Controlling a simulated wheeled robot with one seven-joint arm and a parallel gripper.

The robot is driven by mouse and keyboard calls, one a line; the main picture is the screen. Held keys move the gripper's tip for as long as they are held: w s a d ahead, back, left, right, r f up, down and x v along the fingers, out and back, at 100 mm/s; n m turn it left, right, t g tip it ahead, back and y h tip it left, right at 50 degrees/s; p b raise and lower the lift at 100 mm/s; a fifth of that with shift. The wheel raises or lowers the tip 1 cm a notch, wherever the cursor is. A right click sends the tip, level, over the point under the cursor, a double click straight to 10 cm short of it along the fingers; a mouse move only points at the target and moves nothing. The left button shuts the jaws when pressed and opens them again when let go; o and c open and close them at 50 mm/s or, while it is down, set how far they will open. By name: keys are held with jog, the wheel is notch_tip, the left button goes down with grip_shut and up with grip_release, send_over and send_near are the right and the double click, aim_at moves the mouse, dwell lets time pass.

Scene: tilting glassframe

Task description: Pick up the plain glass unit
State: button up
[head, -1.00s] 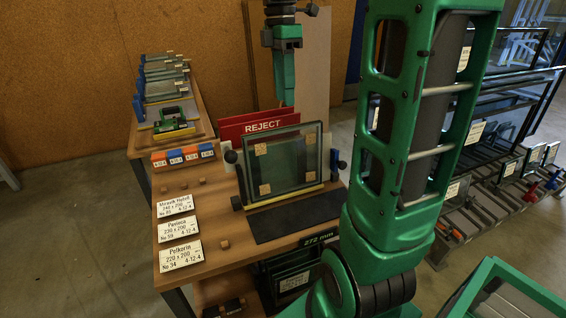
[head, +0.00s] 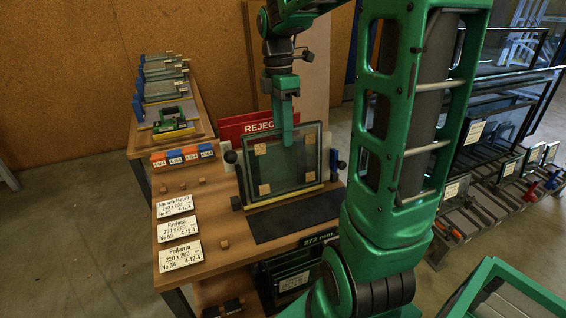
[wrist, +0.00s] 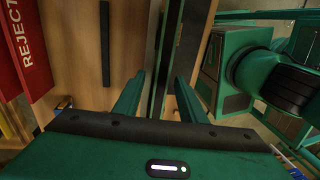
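A clear glass unit (head: 288,168) with a dark edge and small tan pads near its corners stands upright in a fixture on the wooden table. My gripper (head: 287,139) points down at its top edge in the head view. In the wrist view my gripper (wrist: 157,95) is open, with one green finger on each side of the unit's thin edge (wrist: 158,72). I cannot tell whether either finger touches the glass. The unit's faces are seen nearly edge-on there.
A red REJECT sign (head: 246,127) stands close behind the unit. Blue-handled clamps (head: 334,165) and a dark mat (head: 297,218) border the fixture. Label cards (head: 181,256) lie at the front left. More panes (head: 165,88) stand on the back table. Racks fill the right.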

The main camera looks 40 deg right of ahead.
jog(key=shift+f, duration=0.15)
grip_shut()
dwell(1.4)
